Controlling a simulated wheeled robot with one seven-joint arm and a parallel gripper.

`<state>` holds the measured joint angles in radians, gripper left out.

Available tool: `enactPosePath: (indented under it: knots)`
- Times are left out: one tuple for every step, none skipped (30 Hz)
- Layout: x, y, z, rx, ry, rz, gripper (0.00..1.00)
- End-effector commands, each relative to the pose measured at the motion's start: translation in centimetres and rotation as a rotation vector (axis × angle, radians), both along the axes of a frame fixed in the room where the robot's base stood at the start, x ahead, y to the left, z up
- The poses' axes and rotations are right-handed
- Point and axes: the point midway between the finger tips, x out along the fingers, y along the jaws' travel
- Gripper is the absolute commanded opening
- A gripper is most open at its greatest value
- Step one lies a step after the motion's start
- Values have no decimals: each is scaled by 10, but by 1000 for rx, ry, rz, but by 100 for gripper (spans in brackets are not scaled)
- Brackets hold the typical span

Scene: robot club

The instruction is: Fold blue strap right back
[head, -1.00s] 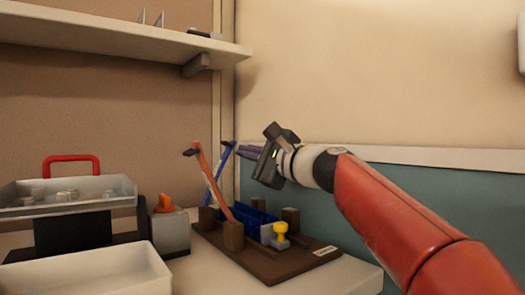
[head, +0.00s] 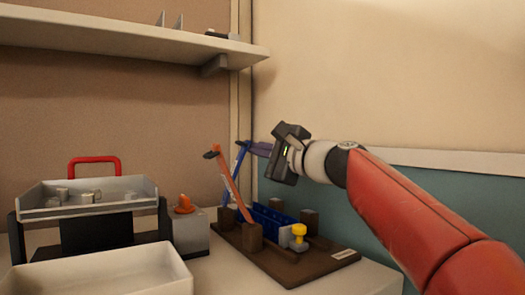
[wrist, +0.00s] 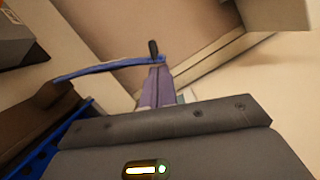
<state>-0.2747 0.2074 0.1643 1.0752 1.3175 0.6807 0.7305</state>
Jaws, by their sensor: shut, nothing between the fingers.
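The blue strap (head: 239,160) stands up and leans on the dark wooden rack (head: 296,268), behind the orange strap (head: 228,180). My gripper (head: 256,149) is shut and empty, with its purple fingers pointing left close to the upper end of the blue strap. In the wrist view the blue strap (wrist: 105,69) runs from the left to a dark tab (wrist: 153,49) just past my fingertips (wrist: 155,76). Whether the fingers touch the strap I cannot tell. The strap's lower end is partly hidden by the orange strap in the head view.
A blue bin (head: 270,219) and a yellow knob (head: 299,231) sit on the rack. A grey box with an orange piece (head: 184,203), a raised tray (head: 110,206) and a white bin (head: 105,277) stand left. A shelf (head: 130,37) hangs above; the wall is close behind.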

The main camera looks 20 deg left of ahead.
Motion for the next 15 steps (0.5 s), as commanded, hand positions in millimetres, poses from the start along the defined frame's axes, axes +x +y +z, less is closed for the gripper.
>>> enactPosePath:
  knots:
    - [-3,2,4,-11,-15,2,0]
    - [-4,3,5,-20,-26,1,0]
    - [-6,5,7,-35,-42,2,0]
    - [-8,6,8,-46,-56,3,0]
    - [-10,8,10,-58,-70,3,0]
    - [-13,11,12,-78,-93,3,0]
    - [-15,13,14,-93,-112,4,0]
    - [-18,15,15,-111,-132,4,0]
    - [-22,18,17,-135,-161,4,0]
    - [-25,21,19,-154,-182,4,0]
    - [-28,23,20,-173,-205,4,0]
    - [-31,27,21,-197,-233,4,0]
    - [-34,29,22,-215,-255,3,0]
    - [-37,31,23,-235,-278,2,0]
    - [-41,35,24,-259,-306,2,0]
